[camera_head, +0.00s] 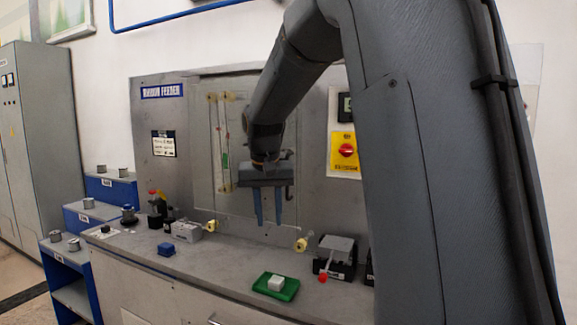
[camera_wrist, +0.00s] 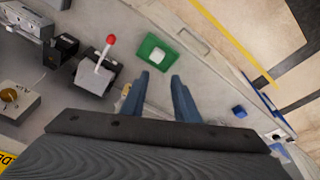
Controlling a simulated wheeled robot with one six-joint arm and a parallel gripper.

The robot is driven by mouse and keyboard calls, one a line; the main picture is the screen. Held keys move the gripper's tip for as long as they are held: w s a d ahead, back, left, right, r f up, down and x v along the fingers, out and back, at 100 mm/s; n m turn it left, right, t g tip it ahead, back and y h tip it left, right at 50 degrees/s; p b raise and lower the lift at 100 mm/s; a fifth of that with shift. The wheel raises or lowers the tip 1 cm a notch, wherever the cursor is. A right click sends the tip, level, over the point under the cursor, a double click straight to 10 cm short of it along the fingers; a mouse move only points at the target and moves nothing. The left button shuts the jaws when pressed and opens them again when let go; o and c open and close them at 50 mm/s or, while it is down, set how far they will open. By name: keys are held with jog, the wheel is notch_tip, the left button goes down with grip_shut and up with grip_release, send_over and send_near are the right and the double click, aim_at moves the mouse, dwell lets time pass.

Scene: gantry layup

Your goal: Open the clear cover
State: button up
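A clear, see-through pane that looks like the cover (camera_head: 205,165) stands upright against the grey panel, in front of a recess with a thin vertical gauge and yellowish fittings. It appears closed, though my arm hides its upper right part. My gripper (camera_head: 268,207) hangs fingers-down in front of the pane's lower right part. Its two blue fingers are apart with nothing between them; they also show in the wrist view (camera_wrist: 159,88). I cannot tell how far the fingers are from the pane. The cover is not recognisable in the wrist view.
A green tray (camera_head: 262,290) with a white block (camera_head: 276,283) lies on the bench below. A blue block (camera_head: 166,249), yellow knobs (camera_head: 211,226) and a red-tipped lever device (camera_head: 337,255) stand around it. A red switch on yellow (camera_head: 346,150) is at right, beside my arm.

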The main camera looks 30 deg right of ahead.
jog(key=w+d+r+m+p, duration=0.1)
jog(key=w+d+r, duration=0.15)
jog(key=r, duration=0.25)
jog(key=w+d+r+m+h, duration=0.1)
jog(key=w+d+r, duration=0.15)
jog(key=r, duration=0.25)
jog(key=w+d+r+m+p, duration=0.1)
jog(key=d+r, duration=0.2)
jog(key=r, duration=0.2)
jog(key=p, duration=0.2)
send_over(287, 195)
jog(key=shift+t, duration=0.4)
jog(key=f, duration=0.7)
jog(key=shift+w+d, duration=0.2)
jog(key=shift+w, duration=0.05)
jog(key=shift+r, duration=0.1)
grip_shut()
